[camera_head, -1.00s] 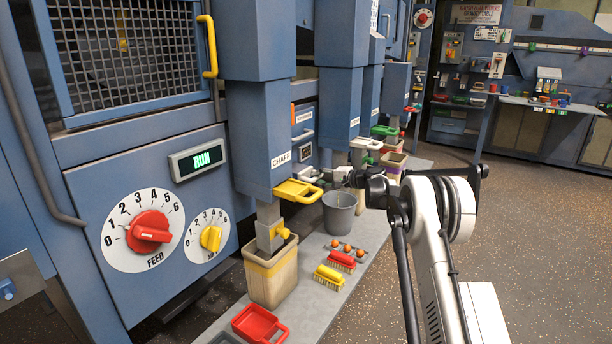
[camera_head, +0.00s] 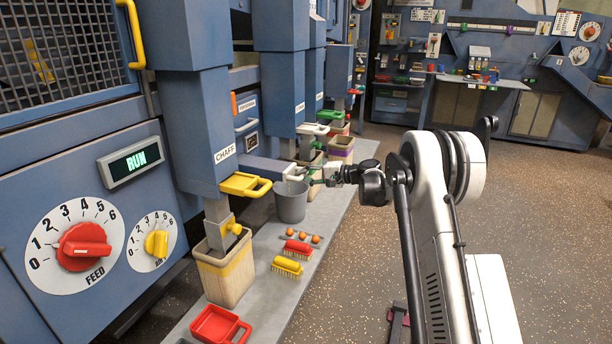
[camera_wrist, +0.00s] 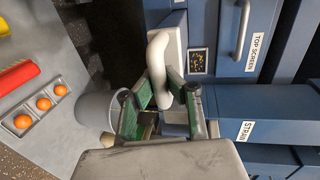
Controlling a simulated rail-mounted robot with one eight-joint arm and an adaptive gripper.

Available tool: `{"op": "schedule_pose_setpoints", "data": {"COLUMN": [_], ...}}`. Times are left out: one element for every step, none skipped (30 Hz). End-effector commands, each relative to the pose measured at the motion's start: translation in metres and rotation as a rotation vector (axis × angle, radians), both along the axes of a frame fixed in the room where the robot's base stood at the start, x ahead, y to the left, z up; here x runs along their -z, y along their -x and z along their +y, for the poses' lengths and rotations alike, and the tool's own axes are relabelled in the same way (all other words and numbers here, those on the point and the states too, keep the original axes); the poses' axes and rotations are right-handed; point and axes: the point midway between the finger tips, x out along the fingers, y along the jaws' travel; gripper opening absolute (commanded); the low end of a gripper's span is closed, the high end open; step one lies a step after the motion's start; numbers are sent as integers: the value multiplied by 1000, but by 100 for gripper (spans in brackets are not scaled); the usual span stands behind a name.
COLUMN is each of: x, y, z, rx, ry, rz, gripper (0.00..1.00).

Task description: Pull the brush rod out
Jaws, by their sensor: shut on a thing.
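The brush rod's pale curved handle (camera_wrist: 160,62) shows in the wrist view, bent in front of a white block. My gripper (camera_wrist: 158,88) is shut on it, with a green-padded finger on either side. My gripper hides the handle's end there. I cannot see how much of the rod is still inside.
A grey bucket (camera_head: 291,203) stands just below the bar. A yellow slide handle (camera_head: 245,185) is to its left. Floor at right is clear.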

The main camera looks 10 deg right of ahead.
Motion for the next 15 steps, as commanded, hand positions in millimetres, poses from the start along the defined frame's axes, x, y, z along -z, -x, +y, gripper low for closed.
{"op": "schedule_pose_setpoints", "data": {"x": [2, 2, 2, 2, 2, 2, 2, 2, 2, 2, 2, 2, 2, 1, 1], "y": [2, 2, 2, 2, 2, 2, 2, 2, 2, 2, 2, 2, 2, 1, 1], "z": [-3, -4, -4, -4, -4, -4, -4, -4, -4, -3, -3, -3, -3, -3, -3], "rx": [-1, -1, -1, -1, -1, 0, 0, 0, 0, 0, 0, 0, 0, 0, 0], "ry": [3, 3, 3, 3, 3, 3, 3, 3, 2, 2, 2, 2, 2, 2, 2], "rz": [2, 2, 2, 2, 2, 2, 2, 2, 2, 2, 2, 2, 2, 2, 2], "gripper": [0, 0, 0, 0, 10, 15, 19, 23, 29, 33, 33, 33, 33, 33, 33]}}
